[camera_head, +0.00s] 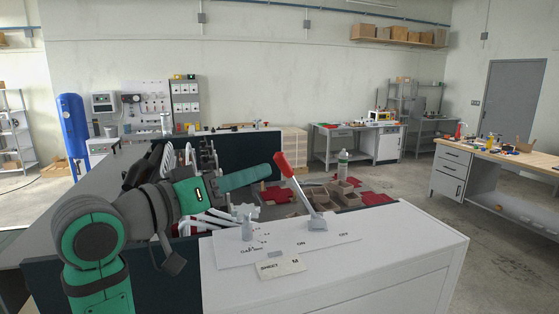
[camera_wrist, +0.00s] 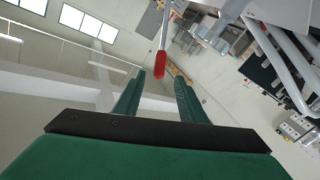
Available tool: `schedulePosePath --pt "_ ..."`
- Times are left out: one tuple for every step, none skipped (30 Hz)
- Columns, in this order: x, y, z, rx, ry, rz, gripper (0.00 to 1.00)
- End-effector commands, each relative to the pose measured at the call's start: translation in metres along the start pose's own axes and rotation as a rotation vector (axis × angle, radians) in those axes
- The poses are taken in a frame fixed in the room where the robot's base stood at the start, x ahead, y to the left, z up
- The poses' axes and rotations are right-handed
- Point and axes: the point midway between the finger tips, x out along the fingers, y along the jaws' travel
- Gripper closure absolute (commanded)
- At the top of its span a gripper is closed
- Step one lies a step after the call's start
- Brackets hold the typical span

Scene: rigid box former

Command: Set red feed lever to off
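The red feed lever (camera_head: 285,165) rises from a grey pivot base (camera_head: 318,223) on the white control panel (camera_head: 340,240). It leans to the left, away from the OFF label (camera_head: 343,234); an ON label (camera_head: 301,244) is left of OFF. My gripper (camera_head: 268,172) is level with the red handle, its fingers pointing right toward it. In the wrist view my green fingers (camera_wrist: 159,80) are apart, with the red handle (camera_wrist: 159,66) showing between their tips. I cannot tell whether either finger touches it.
A short grey knob (camera_head: 247,230) stands on the panel left of the lever. A lettered plate (camera_head: 280,267) lies at the panel's front. Behind the lever are brown boxes (camera_head: 345,188) and a white bottle (camera_head: 342,164). The panel's right side is clear.

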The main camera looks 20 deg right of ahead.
Motion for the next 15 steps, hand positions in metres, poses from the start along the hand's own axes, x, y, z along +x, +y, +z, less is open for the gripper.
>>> schedulePosePath --pt "0.006 0.000 0.000 -0.001 -0.001 0.000 0.63" --pt "0.009 0.000 0.000 -0.001 -0.001 0.001 0.63" --pt "0.015 0.000 0.000 -0.001 -0.001 0.002 0.63" --pt "0.020 0.000 0.000 0.000 0.000 0.001 0.63" --pt "0.025 0.000 0.000 0.000 0.000 0.001 0.63" --pt "0.033 0.000 0.001 -0.001 -0.002 0.001 0.63" --pt "0.039 0.000 0.001 -0.002 -0.002 0.001 0.63" --pt "0.044 0.000 0.000 -0.002 -0.001 0.001 0.63" --pt "0.051 0.000 0.000 -0.001 0.000 0.001 0.63" --pt "0.056 0.000 0.000 -0.002 -0.001 0.001 0.63" --pt "0.061 0.000 0.001 -0.002 -0.001 0.000 0.63" --pt "0.068 0.000 0.001 -0.002 -0.001 0.000 0.63" --pt "0.073 0.000 0.000 -0.002 0.000 0.001 0.63" --pt "0.077 0.000 0.001 -0.002 0.000 0.001 0.63" --pt "0.082 0.000 0.000 -0.001 0.000 0.000 0.63"
